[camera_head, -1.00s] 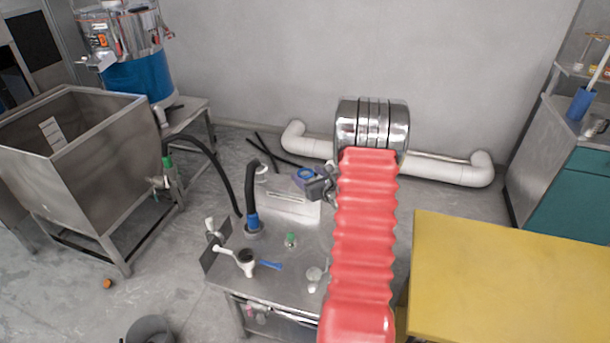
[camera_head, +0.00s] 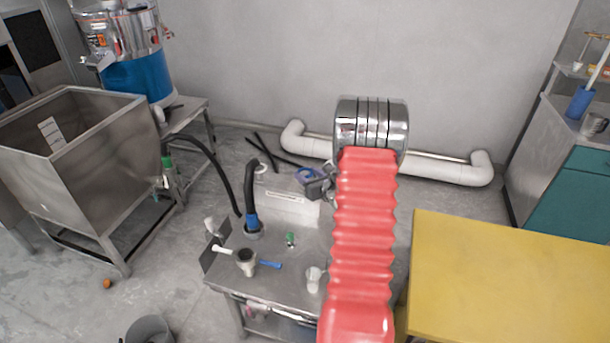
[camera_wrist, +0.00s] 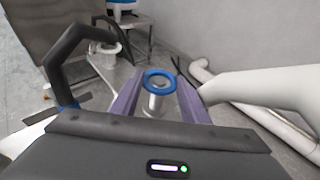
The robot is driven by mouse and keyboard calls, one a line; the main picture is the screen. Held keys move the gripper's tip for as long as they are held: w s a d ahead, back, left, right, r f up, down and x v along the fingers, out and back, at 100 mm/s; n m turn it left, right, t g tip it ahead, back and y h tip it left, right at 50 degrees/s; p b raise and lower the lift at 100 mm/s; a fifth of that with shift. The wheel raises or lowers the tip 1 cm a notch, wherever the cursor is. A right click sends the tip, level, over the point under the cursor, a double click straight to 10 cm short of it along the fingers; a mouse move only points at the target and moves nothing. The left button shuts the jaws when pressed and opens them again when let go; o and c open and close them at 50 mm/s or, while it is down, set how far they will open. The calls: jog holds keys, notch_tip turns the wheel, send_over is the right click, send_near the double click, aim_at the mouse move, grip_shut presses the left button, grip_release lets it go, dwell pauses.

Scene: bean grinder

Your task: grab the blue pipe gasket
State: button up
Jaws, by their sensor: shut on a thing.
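The blue pipe gasket (camera_wrist: 160,74) is a ring between the two purple fingers of my gripper (camera_wrist: 160,85) in the wrist view. The fingers are shut on its sides. A shiny metal cylinder (camera_wrist: 155,105) shows just below the ring; I cannot tell whether they touch. In the head view the gasket (camera_head: 304,174) is a small blue patch at my gripper (camera_head: 308,177), above the far right part of the steel table (camera_head: 220,270). My red arm hides part of that table.
A black hose with a blue collar (camera_head: 252,222) rises from the table left of my gripper. A white cup (camera_head: 313,280) and a white-handled holder (camera_head: 245,262) stand nearer. A white wall pipe (camera_head: 440,170) runs behind; a yellow table (camera_head: 520,280) is at right.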

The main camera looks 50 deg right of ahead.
aim_at(308, 175)
jog(key=shift+r, duration=0.15)
notch_tip(308, 175, up, 10)
dwell(0.6)
dwell(0.4)
